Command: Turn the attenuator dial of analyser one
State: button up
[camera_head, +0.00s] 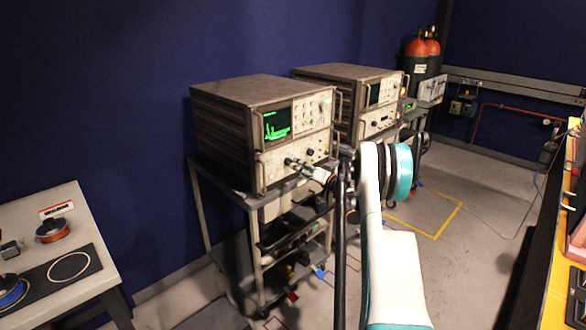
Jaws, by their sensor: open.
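Two boxy analysers stand on carts along the dark blue wall. The nearer analyser (238,118) has a lit screen (277,124) with a green trace, and knobs and buttons on its front panel. A dark round dial (310,152) shows on the lower right of that panel. I cannot read any label, so I cannot tell which analyser is number one or which knob is the attenuator dial. My gripper (290,163) is open, in front of the lower panel and left of the dark dial. I cannot tell whether it touches the panel.
The second analyser (352,84) stands behind to the right. The nearer cart (201,205) has dark items on its lower shelves. A table (40,228) with spools is at left, and a yellow-edged bench (556,290) is at right. Open floor (480,215) lies between.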

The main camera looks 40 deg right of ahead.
aim_at(290, 162)
jog(key=shift+w+a+b, duration=0.2)
jog(key=shift+w+b, duration=0.45)
jog(key=shift+w, duration=1.95)
jog(key=c, duration=1.1)
